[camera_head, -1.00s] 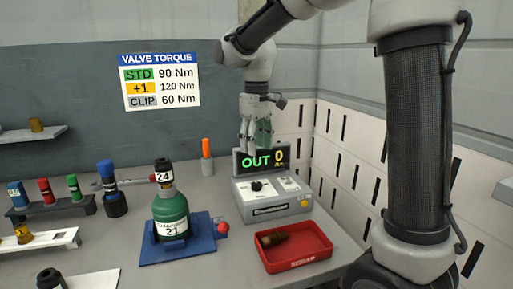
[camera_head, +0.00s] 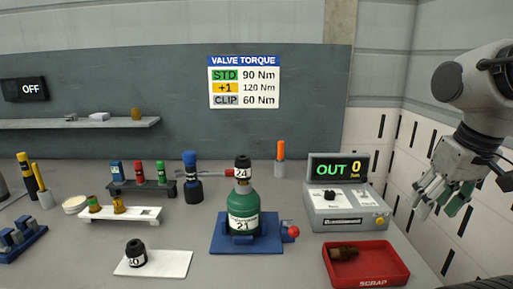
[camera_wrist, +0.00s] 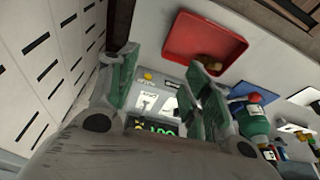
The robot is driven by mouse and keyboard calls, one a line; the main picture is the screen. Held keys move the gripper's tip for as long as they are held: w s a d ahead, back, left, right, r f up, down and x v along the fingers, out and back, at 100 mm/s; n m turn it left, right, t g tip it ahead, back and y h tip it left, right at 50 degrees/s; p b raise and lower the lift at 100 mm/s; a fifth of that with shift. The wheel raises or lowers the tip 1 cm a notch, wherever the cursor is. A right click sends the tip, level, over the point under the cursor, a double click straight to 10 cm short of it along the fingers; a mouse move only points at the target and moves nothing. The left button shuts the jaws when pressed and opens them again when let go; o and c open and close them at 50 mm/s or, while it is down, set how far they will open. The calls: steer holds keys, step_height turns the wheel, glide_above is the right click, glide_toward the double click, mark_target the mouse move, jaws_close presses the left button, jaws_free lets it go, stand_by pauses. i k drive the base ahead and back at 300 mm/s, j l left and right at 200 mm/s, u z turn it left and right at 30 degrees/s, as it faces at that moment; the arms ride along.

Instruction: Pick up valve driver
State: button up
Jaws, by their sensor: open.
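My gripper (camera_head: 437,200) is open and empty, hanging at the right of the head view, right of the grey console. Its green-padded fingers (camera_wrist: 160,92) are spread in the wrist view. Which item is the valve driver is not labelled. A blue-topped black tool (camera_head: 191,177) stands upright on the bench, left of the green cylinder (camera_head: 243,210), far from my gripper. A grey rod-like part extends beside it toward the cylinder's black valve (camera_head: 242,170). The cylinder, marked 21, sits in a blue holder (camera_head: 218,240) and also shows in the wrist view (camera_wrist: 254,121).
The grey console (camera_head: 345,208) reads OUT 0. A red scrap tray (camera_head: 390,270) holds a brown part. A dark rack (camera_head: 150,188) carries blue, red and green pieces. A white plate (camera_head: 175,264) bears a black cap. An orange-topped tool (camera_head: 281,152) stands behind.

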mark_target(189, 156)
steer(key=k+j+u, duration=0.1)
steer(key=j, duration=0.2)
steer(key=k+j+u, duration=0.1)
steer(key=j, duration=0.2)
steer(key=k+j+u, duration=0.1)
steer(key=j, duration=0.25)
steer(key=k+j, duration=0.15)
steer(key=j, duration=0.15)
steer(key=i, duration=0.5)
steer(key=k+j+u, duration=0.05)
